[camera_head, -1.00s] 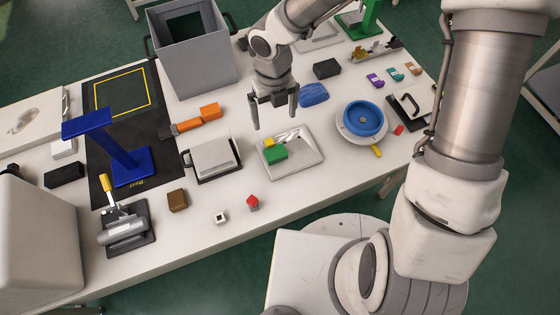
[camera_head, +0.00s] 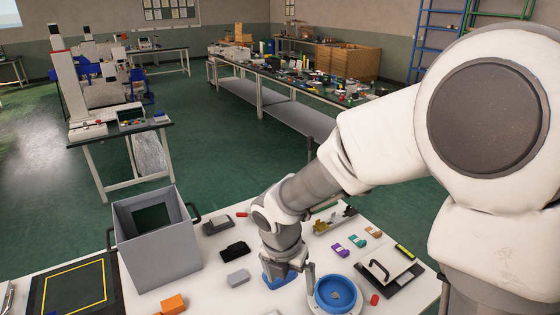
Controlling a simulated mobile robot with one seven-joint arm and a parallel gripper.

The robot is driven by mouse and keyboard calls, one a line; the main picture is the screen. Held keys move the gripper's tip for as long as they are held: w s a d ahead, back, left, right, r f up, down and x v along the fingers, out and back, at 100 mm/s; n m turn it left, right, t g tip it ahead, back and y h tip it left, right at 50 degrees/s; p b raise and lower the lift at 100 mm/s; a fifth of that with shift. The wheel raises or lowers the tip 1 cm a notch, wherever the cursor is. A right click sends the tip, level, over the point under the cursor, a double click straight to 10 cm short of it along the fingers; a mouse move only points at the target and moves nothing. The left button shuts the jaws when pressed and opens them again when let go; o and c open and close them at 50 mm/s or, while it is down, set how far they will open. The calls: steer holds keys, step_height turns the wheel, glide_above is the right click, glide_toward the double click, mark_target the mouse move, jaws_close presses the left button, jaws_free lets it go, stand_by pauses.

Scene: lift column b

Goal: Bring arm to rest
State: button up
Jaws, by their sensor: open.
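My arm reaches from the right edge of the picture down to the table. My gripper (camera_head: 290,273) is near the lower middle of the head view, pointing down with its fingers apart. I see nothing held between them. Behind the gripper a blue lump (camera_head: 270,282) is partly hidden. A blue bowl (camera_head: 337,292) stands just to the right of the gripper. I cannot tell the height of the fingertips above the table.
A grey open bin (camera_head: 160,250) stands on the table to the left. Small coloured pieces (camera_head: 356,241) and a plate with a black handle (camera_head: 385,272) lie to the right. Other benches (camera_head: 285,100) stand beyond open floor.

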steer(key=s+d+r+m+t, duration=0.2)
steer(key=s+d+r+m, duration=0.1)
steer(key=d+r+m, duration=1.05)
steer(key=s+a+r+m+t+y+p, duration=0.1)
steer(key=s+r+m, duration=0.3)
steer(key=s+m, duration=0.6)
steer(key=a+m+t, duration=0.1)
steer(key=m, duration=0.6)
steer(key=shift+s+a+r+m, duration=0.2)
steer(key=shift+s+r+m, duration=0.15)
steer(key=shift+s+r, duration=0.05)
